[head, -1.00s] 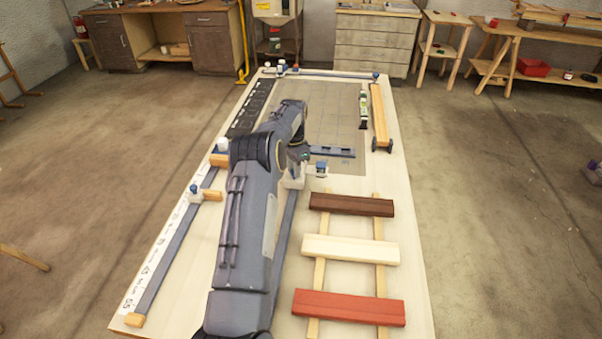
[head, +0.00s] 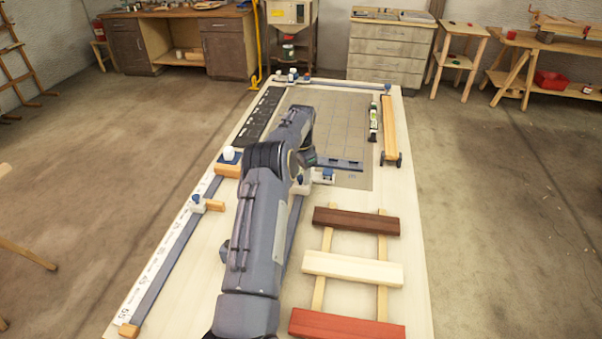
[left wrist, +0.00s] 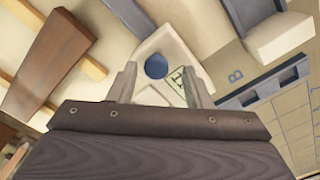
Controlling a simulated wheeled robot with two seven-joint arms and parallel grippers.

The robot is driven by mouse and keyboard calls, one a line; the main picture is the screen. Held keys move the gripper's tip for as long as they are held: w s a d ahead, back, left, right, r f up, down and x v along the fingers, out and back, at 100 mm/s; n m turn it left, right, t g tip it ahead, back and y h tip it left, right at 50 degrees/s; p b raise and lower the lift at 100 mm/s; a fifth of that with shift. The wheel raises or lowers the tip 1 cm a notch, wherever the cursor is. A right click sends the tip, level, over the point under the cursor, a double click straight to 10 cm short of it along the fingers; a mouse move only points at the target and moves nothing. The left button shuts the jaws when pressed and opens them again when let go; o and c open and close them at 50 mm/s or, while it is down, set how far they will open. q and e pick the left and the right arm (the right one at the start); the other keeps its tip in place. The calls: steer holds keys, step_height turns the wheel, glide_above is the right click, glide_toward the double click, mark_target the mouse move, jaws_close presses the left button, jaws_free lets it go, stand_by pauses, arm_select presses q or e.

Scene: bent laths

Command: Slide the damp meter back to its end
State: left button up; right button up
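My left arm reaches up the middle of the table in the head view, and its gripper (left wrist: 158,85) is low over the bench, left of a dark slotted plate (head: 340,164). In the left wrist view the two fingers stand apart. Between and just beyond them is a pale block with a blue round knob (left wrist: 156,66) and a green triangular mark; I cannot tell whether the fingers touch it. A slim green, white and black device (head: 373,121) lies at the right of the grey mat. I cannot tell for sure which is the damp meter. My right gripper is out of view.
A rail with a white scale and a blue-knobbed slider (head: 197,203) runs along the left edge. Brown (head: 356,221), cream (head: 352,268) and red (head: 346,325) laths lie across two strips at front right. The grey mat (head: 345,118) is mostly clear.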

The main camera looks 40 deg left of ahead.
arm_select(q)
steer(key=shift+s, duration=0.15)
step_height(320, 180, up, 8)
steer(key=shift+f+b, duration=0.1)
steer(key=shift+b, duration=0.45)
stand_by(0.4)
